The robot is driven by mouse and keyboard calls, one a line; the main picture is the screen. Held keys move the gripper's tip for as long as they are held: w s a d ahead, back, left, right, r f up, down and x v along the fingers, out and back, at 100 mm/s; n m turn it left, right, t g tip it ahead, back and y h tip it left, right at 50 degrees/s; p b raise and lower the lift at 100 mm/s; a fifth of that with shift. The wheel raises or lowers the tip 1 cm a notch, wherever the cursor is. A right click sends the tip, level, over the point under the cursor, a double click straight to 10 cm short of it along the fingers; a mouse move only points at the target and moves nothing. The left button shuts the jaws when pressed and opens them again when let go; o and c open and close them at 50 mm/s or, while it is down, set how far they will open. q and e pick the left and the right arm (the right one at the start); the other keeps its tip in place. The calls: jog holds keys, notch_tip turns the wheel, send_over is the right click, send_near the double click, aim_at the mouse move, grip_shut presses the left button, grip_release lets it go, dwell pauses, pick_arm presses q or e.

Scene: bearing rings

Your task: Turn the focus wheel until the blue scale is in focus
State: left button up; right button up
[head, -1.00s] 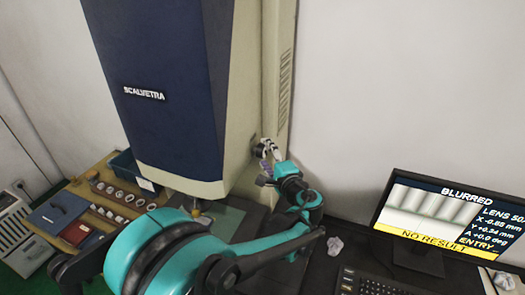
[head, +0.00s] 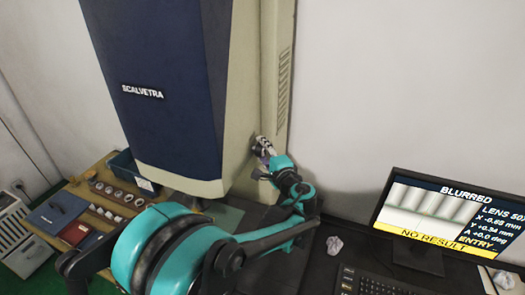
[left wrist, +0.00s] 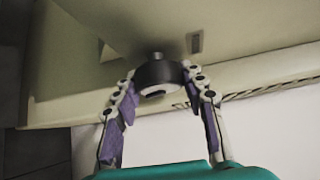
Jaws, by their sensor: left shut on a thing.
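The focus wheel (left wrist: 157,76) is a dark round knob on a short shaft at the side of the cream machine housing (head: 240,100). In the left wrist view it sits between the two fingers of my left gripper (left wrist: 158,80), which is shut on it. In the head view the left gripper (head: 264,150) is at the machine's lower right side and mostly covers the wheel. The monitor (head: 450,222) shows blurred grey vertical stripes, with the words BLURRED and NO RESULT. No clear blue scale can be made out. My right gripper is not in view.
A keyboard (head: 375,284) lies in front of the monitor. A wooden table (head: 97,170) with rings, a blue box and a red box stands at the left. A vented panel is beside the wheel.

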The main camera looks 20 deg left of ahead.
pick_arm(q)
jog(key=shift+f+b, duration=0.2)
jog(key=shift+b, duration=0.3)
jog(key=n+t+y+b, duration=0.1)
jog(key=n+y+b, duration=0.1)
jog(key=b, duration=0.1)
jog(key=n+y+b, duration=0.1)
jog(key=n+b, duration=0.2)
jog(key=shift+f+t+y, duration=0.1)
jog(key=shift+t+y, duration=0.3)
jog(key=shift+r+n+y+b, duration=0.2)
jog(key=shift+n+y+b, duration=1)
jog(key=shift+n+b, duration=0.3)
jog(key=shift+n, duration=0.3)
jog(key=o, duration=1.2)
jog(key=shift+r, duration=0.1)
jog(key=v, duration=1.2)
